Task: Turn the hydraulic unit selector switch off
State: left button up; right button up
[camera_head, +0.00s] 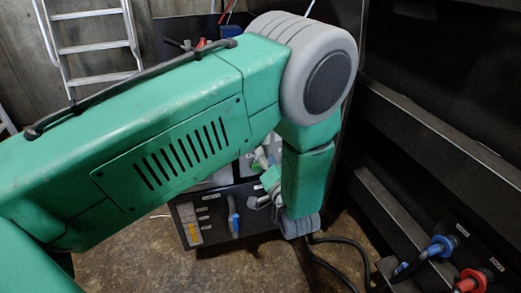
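My green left arm comes in from the left and crosses the middle of the view. Its wrist bends down over a dark panel (214,205) with white labels, a yellow strip and a blue handle (233,216). My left gripper (262,187) is small and partly hidden by the arm in front of the panel. I cannot tell whether it is open or shut, or whether it touches anything. The hydraulic unit selector switch cannot be made out; the arm covers part of the panel. My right gripper is not in view.
A blue valve-like handle (440,247) and a red one (474,281) sit on the dark frame at the lower right. Black cables (335,243) run along the floor. A metal ladder (92,46) leans on the back wall at upper left. The brown floor (150,262) is clear at front.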

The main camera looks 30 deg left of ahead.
aim_at(261, 145)
pick_arm(q)
jog(key=b+x, duration=0.1)
jog(key=x, duration=0.5)
jog(key=shift+a, duration=0.1)
jog(key=shift+d, duration=0.25)
grip_shut()
